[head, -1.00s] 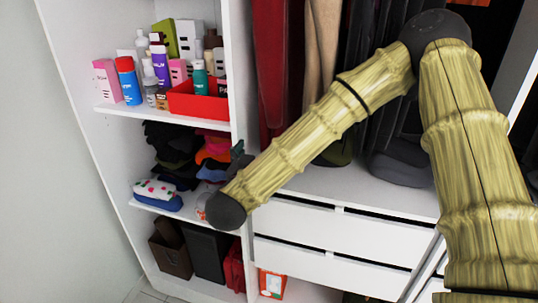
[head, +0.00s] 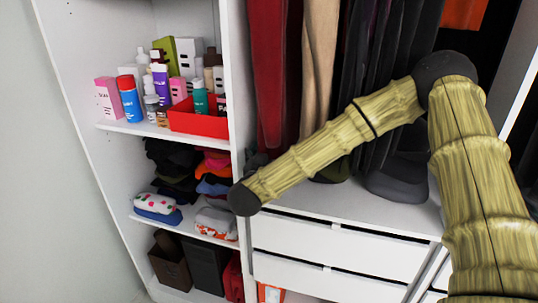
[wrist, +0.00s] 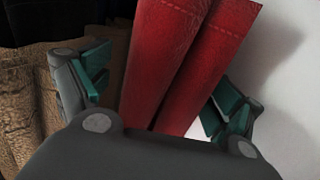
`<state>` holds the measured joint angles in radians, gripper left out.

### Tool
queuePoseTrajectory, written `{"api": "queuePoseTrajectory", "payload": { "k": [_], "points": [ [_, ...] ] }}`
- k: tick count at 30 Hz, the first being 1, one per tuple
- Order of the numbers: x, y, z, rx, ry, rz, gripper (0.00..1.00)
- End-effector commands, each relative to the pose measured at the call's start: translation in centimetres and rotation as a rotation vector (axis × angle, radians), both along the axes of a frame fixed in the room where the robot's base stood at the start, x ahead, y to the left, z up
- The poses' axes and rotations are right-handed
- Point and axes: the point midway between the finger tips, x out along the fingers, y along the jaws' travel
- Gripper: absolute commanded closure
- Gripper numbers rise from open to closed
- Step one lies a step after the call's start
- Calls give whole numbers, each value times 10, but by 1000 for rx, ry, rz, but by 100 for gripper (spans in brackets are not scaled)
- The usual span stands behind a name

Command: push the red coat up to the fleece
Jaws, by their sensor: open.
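The red coat (head: 268,75) hangs at the left end of the hanging section, beside the white divider. In the wrist view the red coat (wrist: 178,70) runs between the two fingers of my gripper (wrist: 158,92). The fingers are open and stand on either side of it; I cannot tell whether either touches it. A tan garment (head: 319,60) hangs just right of the red coat in the head view. A rough tan-brown garment (wrist: 30,95) fills the left of the wrist view. I cannot tell for certain which garment is the fleece. My arm largely hides the gripper in the head view.
The white divider (head: 236,70) borders the coat on the left. Beyond it are shelves with bottles, a red box (head: 198,122) and folded clothes. Dark garments (head: 385,80) hang farther right. White drawers (head: 340,240) lie below. A pale surface (wrist: 285,70) is right in the wrist view.

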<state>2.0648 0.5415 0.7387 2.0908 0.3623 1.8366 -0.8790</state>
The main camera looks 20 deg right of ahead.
Motion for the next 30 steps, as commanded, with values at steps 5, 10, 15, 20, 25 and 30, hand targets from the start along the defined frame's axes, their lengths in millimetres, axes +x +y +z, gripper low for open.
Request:
{"api": "queuePoseTrajectory", "payload": {
  "k": [5,10,15,20,25,30],
  "points": [
    [2,-1,0,-1,-1,0,8],
    [2,-1,0,-1,-1,1,9],
    [2,-1,0,-1,-1,1,40],
    [2,-1,0,-1,-1,1,70],
    [2,-1,0,-1,-1,1,92],
    [1,-3,1,-1,-1,1,92]
  ]
}}
